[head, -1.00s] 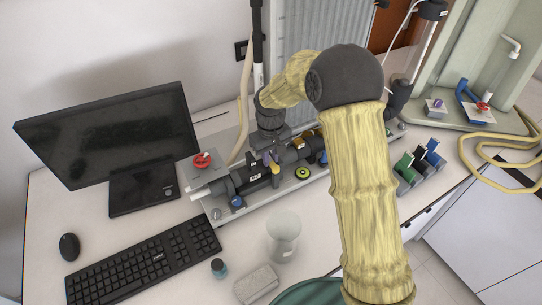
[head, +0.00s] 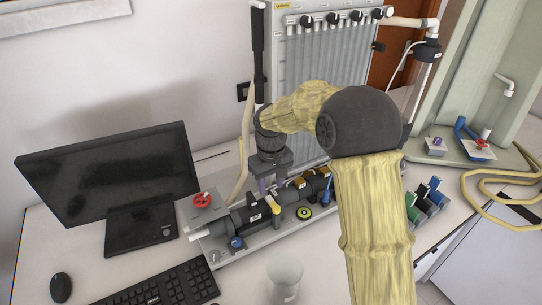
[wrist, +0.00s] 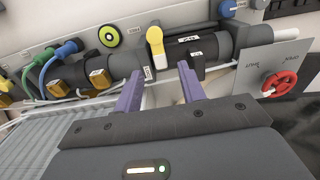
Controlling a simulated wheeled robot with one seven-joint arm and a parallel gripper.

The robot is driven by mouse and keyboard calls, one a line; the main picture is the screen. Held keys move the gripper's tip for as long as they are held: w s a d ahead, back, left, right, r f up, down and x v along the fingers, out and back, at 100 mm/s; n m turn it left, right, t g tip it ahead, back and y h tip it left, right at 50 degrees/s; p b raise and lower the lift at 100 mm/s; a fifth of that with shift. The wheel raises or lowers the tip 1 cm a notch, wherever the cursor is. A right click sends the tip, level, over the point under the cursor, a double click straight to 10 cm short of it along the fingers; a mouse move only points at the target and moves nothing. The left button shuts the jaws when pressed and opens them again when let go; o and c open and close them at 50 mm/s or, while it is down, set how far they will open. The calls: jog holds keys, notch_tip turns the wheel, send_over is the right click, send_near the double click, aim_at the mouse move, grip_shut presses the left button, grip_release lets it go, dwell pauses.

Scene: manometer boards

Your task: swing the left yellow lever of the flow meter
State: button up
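The flow meter (head: 238,222) is a dark horizontal pipe on a grey base plate. Its left yellow lever (head: 273,203) stands up near the pipe's middle and also shows in the wrist view (wrist: 156,46). My gripper (head: 266,186) is just above and behind that lever in the head view. In the wrist view its two purple fingers (wrist: 160,74) are spread, with nothing between them. The lever appears in line with the gap, beyond the tips; contact is not visible. More yellow-orange parts sit further right on the pipe (head: 299,183).
A red handwheel (head: 202,200) stands left of the pipe and a green-yellow round knob (head: 304,213) in front. The manometer board (head: 320,80) rises behind. A monitor (head: 108,180), keyboard (head: 160,287) and clear cup (head: 285,275) are on the desk.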

aim_at(274, 202)
notch_tip(274, 202, up, 12)
jog(key=b, duration=0.1)
jog(key=shift+f, duration=0.2)
jog(key=shift+d, duration=0.1)
jog(key=s+d+f+m+t, duration=0.1)
jog(key=s+d+f+m, duration=0.2)
jog(key=s+d+f, duration=0.3)
jog(key=s+d+f+m+t, duration=0.1)
jog(key=s+d+f+m, duration=0.3)
jog(key=s+d, duration=0.9)
notch_tip(274, 202, down, 2)
jog(key=shift+d+f+t, duration=0.2)
jog(key=shift+d+t, duration=0.1)
jog(key=shift+d, duration=0.25)
